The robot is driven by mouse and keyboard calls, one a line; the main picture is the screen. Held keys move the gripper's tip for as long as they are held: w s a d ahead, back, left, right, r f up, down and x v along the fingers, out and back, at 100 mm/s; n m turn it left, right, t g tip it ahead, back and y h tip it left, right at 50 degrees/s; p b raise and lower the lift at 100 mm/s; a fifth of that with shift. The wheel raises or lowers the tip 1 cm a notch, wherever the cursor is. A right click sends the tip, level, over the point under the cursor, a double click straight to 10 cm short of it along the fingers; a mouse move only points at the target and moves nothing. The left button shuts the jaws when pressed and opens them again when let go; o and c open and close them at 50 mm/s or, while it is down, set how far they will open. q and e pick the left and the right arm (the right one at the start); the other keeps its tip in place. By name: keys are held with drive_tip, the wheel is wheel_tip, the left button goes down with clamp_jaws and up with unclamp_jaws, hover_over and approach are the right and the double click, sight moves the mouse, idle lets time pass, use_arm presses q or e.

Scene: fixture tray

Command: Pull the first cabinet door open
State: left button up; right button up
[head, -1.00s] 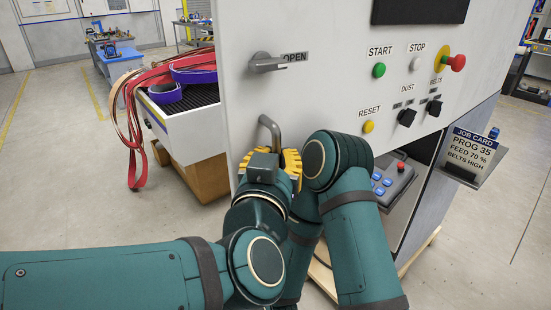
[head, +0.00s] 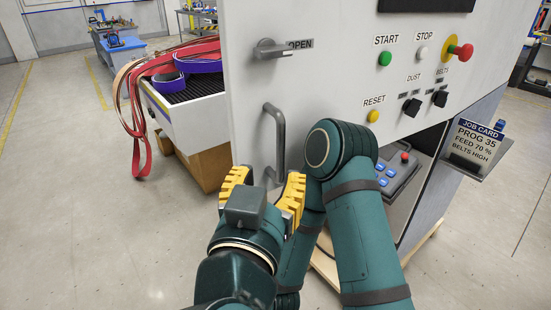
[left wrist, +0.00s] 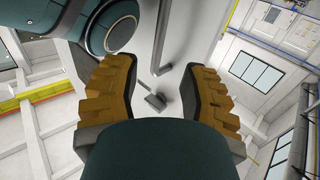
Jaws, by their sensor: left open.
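The pale cabinet front carries a grey vertical bar handle (head: 280,138) near its left edge. Above it is a grey latch lever (head: 268,48), lying level beside the word OPEN. My left gripper (head: 265,186) is open, its yellow fingers spread below and in front of the bar handle, with the handle's lower end showing between them. In the left wrist view my left gripper (left wrist: 157,92) frames a grey bar (left wrist: 163,50) beyond the fingertips, with nothing held. I see no clear gap at the cabinet front. My right gripper is out of view.
A teal arm link (head: 345,150) of mine stands close right of the handle. Buttons and knobs, including a red stop button (head: 464,52), sit right of the latch. A belt-laden tray (head: 190,115) stands behind the left edge. Floor at left is clear.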

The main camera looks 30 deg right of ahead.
use_arm(q)
drive_tip(key=shift+v, duration=1.8)
drive_tip(key=w+a+f+n+g+y, duration=0.2)
drive_tip(key=w+a+f+g, duration=0.15)
drive_tip(key=w+f, duration=0.6)
drive_tip(key=w+a+f+n+g+y, duration=0.25)
drive_tip(key=w+a+f, duration=0.2)
drive_tip(key=f, duration=1.05)
drive_tip(key=s+a+f+n+g, duration=0.1)
drive_tip(key=a+f, duration=0.3)
drive_tip(key=f, duration=0.4)
drive_tip(key=s+a+f+n+g+y, duration=0.1)
drive_tip(key=s+a+f+n+g, duration=0.1)
drive_tip(key=f, duration=0.7)
drive_tip(key=s+a+f+n+g+y, duration=0.1)
drive_tip(key=s+a+f+g, duration=0.2)
drive_tip(key=s+a+f, duration=0.2)
drive_tip(key=a+f, duration=0.3)
drive_tip(key=f, duration=0.1)
drive_tip(key=shift+s+f+g, duration=0.15)
drive_tip(key=shift+g, duration=0.25)
drive_tip(key=shift+s+n+y, duration=0.1)
drive_tip(key=shift+n+y, duration=0.15)
